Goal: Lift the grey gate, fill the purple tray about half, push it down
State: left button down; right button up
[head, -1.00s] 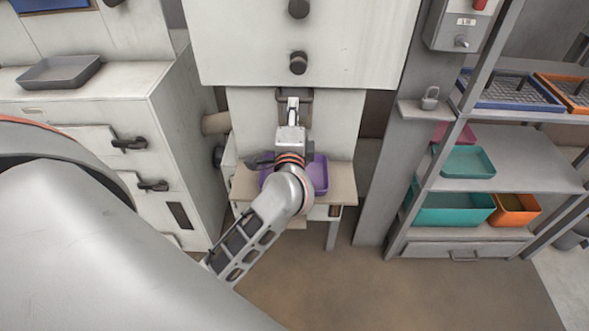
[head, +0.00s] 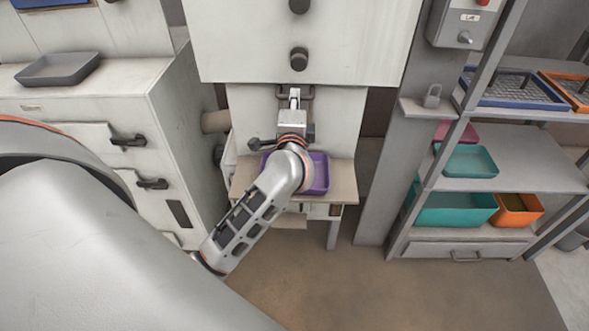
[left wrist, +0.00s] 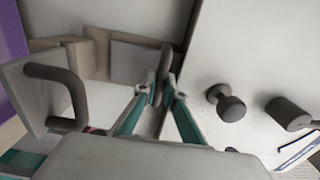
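The purple tray (head: 319,176) sits on the small ledge below the white machine, partly hidden by my left arm; a purple edge (left wrist: 10,62) also shows in the left wrist view. My left gripper (head: 294,98) is at the machine front, above the tray. In the left wrist view its fingertips (left wrist: 163,88) close on both sides of an upright dark grey handle (left wrist: 165,62), which looks like that of the grey gate. The gate itself is mostly hidden in the head view. The tray's contents cannot be made out. My right gripper is not in view.
Two dark knobs (head: 299,61) stick out of the machine above the gripper. A dark curved handle (left wrist: 62,88) stands beside it in the wrist view. A shelf rack (head: 520,172) with teal and orange bins is on the right. A cabinet (head: 110,108) with a grey tray (head: 58,68) is on the left.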

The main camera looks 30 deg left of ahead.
aim_at(295, 78)
pick_arm(q)
jog(key=shift+r, duration=0.1)
jog(key=shift+r+p, duration=1.25)
jog(key=shift+r, duration=1.15)
jog(key=shift+f, duration=0.15)
dwell(5.3)
